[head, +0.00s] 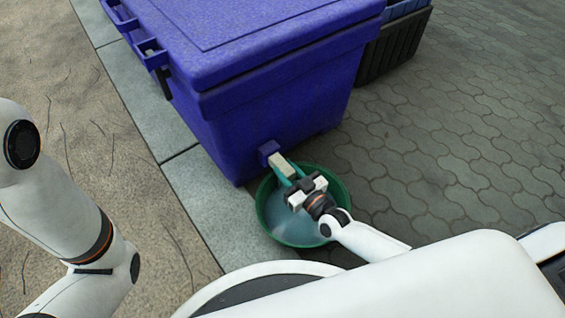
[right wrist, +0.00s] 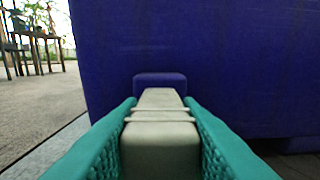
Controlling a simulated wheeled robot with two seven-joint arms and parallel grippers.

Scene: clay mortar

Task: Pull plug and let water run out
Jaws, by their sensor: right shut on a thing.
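A large blue-purple cooler box (head: 265,110) stands on the paving, with a small square outlet (head: 269,150) low on its near wall. A beige plug (head: 282,166) points out from this outlet and looks in line with it. My right gripper (head: 293,178) is shut on the plug, its teal fingers on both sides. In the right wrist view the ridged plug (right wrist: 160,130) sits between the fingers, in front of the outlet (right wrist: 160,79). I cannot tell how deep it sits. My left arm shows at the left, its gripper out of view.
A round green tub (head: 264,222) with a pale bluish inside stands on the ground under my right gripper. A dark crate (head: 398,45) stands behind the box. Paving at the right is clear. A table (right wrist: 35,40) stands far off.

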